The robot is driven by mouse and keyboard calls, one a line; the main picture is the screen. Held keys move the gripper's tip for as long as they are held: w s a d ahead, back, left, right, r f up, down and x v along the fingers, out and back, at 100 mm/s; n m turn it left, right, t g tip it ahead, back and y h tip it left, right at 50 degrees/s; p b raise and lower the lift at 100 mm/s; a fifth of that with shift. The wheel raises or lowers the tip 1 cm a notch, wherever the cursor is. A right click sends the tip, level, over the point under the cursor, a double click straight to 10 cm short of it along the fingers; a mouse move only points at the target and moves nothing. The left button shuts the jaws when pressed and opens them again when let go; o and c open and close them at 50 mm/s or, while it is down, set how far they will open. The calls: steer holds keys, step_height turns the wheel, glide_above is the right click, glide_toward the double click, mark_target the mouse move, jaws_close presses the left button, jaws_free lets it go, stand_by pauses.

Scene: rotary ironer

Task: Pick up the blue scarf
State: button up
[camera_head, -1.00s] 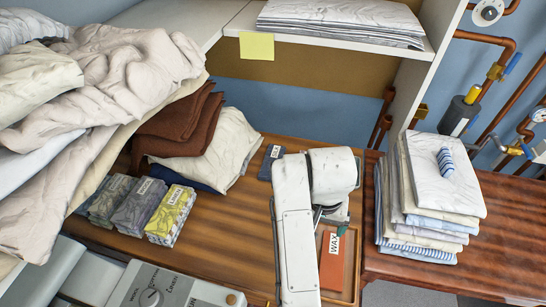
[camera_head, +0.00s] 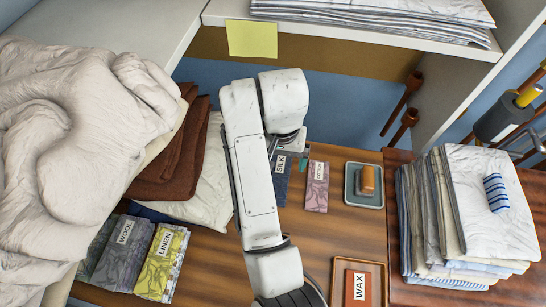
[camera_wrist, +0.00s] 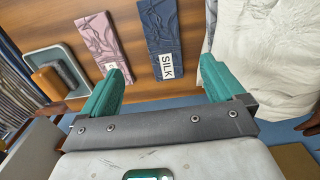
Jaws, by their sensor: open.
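The blue scarf (camera_head: 281,184) is a dark blue folded cloth with a white SILK label, lying on the wooden table. In the head view my arm partly covers it. In the wrist view the blue scarf (camera_wrist: 172,30) lies ahead of my gripper (camera_wrist: 161,72), between the lines of its two teal fingers and nearer the right one. The fingers are spread wide and empty. The scarf is apart from them, and its label faces the gripper. In the head view my gripper is mostly hidden behind the arm.
A pink folded scarf (camera_head: 317,187) lies right of the blue one, then a grey tray (camera_head: 352,200) with an orange-brown block. A cream cloth (camera_head: 212,185) lies close on the left. WOOL (camera_head: 125,245) and LINEN (camera_head: 160,262) scarves lie front left. A shelf (camera_head: 350,38) overhangs behind.

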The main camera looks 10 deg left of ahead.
steer(key=f+b, duration=0.1)
steer(key=f, duration=0.1)
steer(key=f+b, duration=0.1)
steer(key=w+f+b, duration=0.1)
steer(key=f, duration=0.1)
steer(key=shift+a+f+b, duration=0.1)
steer(key=shift+f+b, duration=0.2)
steer(key=shift+b, duration=0.05)
steer(key=shift+w+f+p, duration=0.15)
steer(key=shift+f+p, duration=0.2)
steer(key=shift+f, duration=2.25)
steer(key=shift+c, duration=0.3)
steer(key=c, duration=1.1)
